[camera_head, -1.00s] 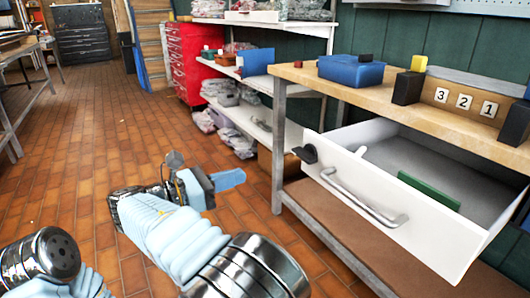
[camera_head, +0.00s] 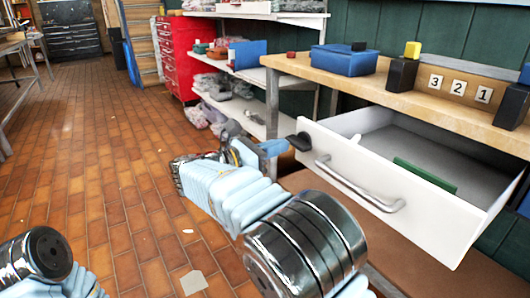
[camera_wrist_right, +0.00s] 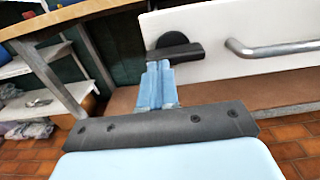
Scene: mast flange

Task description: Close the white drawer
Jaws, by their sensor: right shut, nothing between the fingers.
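The white drawer (camera_head: 440,222) stands pulled out under the wooden workbench, with a silver bar handle (camera_head: 358,185) and a black knob (camera_head: 300,142) at the left end of its front. Inside it lie a green piece (camera_head: 425,176) and a small white item. My right gripper (camera_head: 272,148) is shut and empty, its blue fingers close to the black knob. In the right wrist view the fingertips (camera_wrist_right: 157,68) sit just below the knob (camera_wrist_right: 175,47); whether they touch it I cannot tell. Of my left arm only a part shows at the lower left; its gripper is out of view.
On the bench top (camera_head: 440,108) stand a blue bin (camera_head: 346,60), black blocks and number labels. White shelves (camera_head: 245,110) and a red cabinet (camera_head: 183,55) stand behind to the left. The tiled floor at left is open.

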